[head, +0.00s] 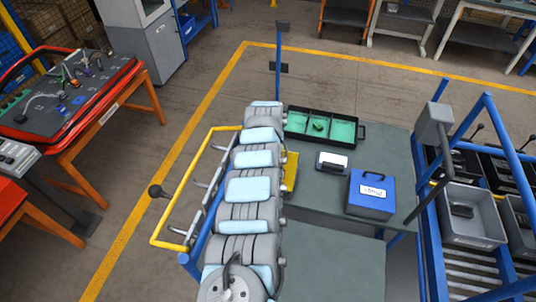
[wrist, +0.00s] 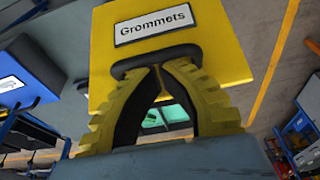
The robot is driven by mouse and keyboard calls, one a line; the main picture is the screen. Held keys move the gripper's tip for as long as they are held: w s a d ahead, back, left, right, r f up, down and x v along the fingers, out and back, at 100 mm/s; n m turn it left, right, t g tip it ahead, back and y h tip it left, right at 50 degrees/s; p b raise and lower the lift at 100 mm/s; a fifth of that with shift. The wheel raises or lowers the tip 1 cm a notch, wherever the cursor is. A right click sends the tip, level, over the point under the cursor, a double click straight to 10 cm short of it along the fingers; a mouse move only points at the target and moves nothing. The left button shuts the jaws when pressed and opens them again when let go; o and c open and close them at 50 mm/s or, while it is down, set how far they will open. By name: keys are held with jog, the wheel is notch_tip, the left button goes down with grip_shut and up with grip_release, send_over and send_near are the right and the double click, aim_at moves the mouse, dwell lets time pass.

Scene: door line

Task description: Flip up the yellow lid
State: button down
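The yellow lid (wrist: 205,30) carries a white "Grommets" label and fills the upper middle of the wrist view. A dark handle (wrist: 126,70) runs along its lower edge. My gripper (wrist: 160,68) has its two ribbed yellow fingers drawn together at the tips, right at the handle. They look shut, with a gap only lower down between the fingers. I cannot tell whether the handle is held or only touched. In the head view, only a strip of the yellow box (head: 290,172) shows beside my arm, which hides the rest and my gripper.
A green compartment tray (head: 342,130), a small white-labelled box (head: 331,163) and a blue box (head: 370,195) stand on the grey table (head: 400,150). A blue rack with grey bins (head: 470,215) is at right. A yellow rail frame (head: 172,205) stands left of my arm.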

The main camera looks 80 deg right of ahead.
jog(key=shift+r, duration=0.1)
jog(key=shift+v, duration=3.65)
